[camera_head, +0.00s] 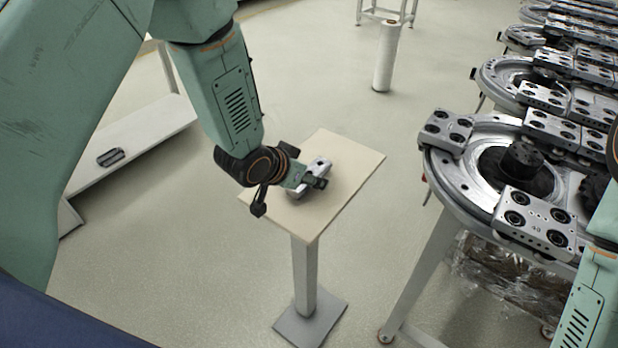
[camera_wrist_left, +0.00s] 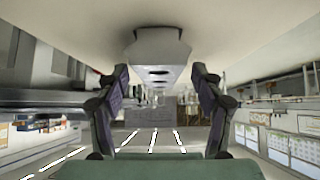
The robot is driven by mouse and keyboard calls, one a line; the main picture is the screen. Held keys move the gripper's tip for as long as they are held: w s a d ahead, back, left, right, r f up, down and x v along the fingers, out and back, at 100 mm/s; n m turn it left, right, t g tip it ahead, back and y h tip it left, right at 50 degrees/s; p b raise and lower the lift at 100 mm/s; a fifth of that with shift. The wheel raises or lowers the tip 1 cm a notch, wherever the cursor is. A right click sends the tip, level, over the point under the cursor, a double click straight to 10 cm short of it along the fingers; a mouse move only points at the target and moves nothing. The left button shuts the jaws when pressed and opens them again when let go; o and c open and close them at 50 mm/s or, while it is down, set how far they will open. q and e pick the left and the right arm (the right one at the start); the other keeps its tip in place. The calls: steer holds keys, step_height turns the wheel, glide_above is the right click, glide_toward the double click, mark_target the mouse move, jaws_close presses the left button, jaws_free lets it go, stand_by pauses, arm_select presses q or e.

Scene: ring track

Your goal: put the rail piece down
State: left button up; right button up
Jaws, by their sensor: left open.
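The silver rail piece (camera_head: 319,164) lies on the small cream-topped stand (camera_head: 352,160), partly hidden by my left gripper. My left gripper (camera_head: 314,181) is low over the stand top, right at the piece. In the left wrist view its two dark fingers (camera_wrist_left: 158,92) are spread apart. The rail piece (camera_wrist_left: 157,52) shows there with dark holes, between and beyond the fingers, against the cream surface, which fills the top of that view. I see a gap between the piece and each finger. My right arm shows at the right edge, but its gripper is outside the view.
A ring track (camera_head: 455,165) with several metal carriages (camera_head: 535,218) stands on the right. A white bench (camera_head: 135,140) with a dark oval part (camera_head: 110,157) is on the left. A white cylinder (camera_head: 386,58) stands at the back. The floor between is clear.

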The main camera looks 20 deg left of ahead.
arm_select(q)
jaws_close()
stand_by(0.7)
steer(key=shift+w+r, duration=0.1)
